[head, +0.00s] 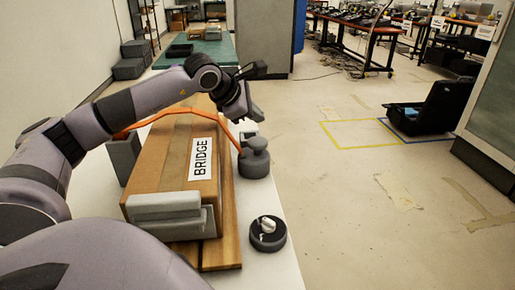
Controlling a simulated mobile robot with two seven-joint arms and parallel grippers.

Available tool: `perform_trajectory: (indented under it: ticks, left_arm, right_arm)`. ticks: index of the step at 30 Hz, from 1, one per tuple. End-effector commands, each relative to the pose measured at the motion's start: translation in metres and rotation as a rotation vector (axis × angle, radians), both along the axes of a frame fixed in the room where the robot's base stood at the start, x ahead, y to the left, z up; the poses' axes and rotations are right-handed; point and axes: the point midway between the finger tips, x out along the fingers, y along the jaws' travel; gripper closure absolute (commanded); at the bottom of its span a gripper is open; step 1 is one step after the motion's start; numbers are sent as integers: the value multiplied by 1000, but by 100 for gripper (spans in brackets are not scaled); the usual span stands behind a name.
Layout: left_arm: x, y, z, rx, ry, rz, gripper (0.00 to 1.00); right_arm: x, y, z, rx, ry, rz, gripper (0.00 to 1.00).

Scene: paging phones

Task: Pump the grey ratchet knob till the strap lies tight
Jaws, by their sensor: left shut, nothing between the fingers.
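A long brown box labelled BRIDGE (176,172) lies on wooden boards (226,228) on a white table. An orange strap (178,111) arches loosely over the box, from a grey block (123,157) on its left to the grey ratchet at its right. The ratchet's round grey knob (257,144) stands on a wider grey base (254,164). My left gripper (252,113) is shut and empty, just above and behind the knob; whether it touches the ratchet is unclear. My right gripper is out of view.
A dark round piece with a white top (267,232) sits near the table's right edge. A grey bracket (170,206) is at the box's near end. My left arm crosses above the box. Open floor lies right of the table, with a black case (432,112) beyond.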

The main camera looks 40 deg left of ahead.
Motion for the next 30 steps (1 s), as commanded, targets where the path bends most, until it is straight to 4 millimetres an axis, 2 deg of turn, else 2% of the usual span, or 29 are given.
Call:
perform_trajectory:
  ticks: [1, 3, 9, 30]
  left_arm:
    - [0, 0, -13, 1, 1, 1, 100]
    - [0, 0, -21, 1, 1, 1, 100]
    - [0, 0, -34, 1, 1, 1, 100]
    - [0, 0, -36, 1, 1, 1, 100]
  right_arm:
    - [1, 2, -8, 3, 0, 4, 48]
    - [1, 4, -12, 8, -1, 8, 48]
    - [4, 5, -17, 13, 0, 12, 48]
    - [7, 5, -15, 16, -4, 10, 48]
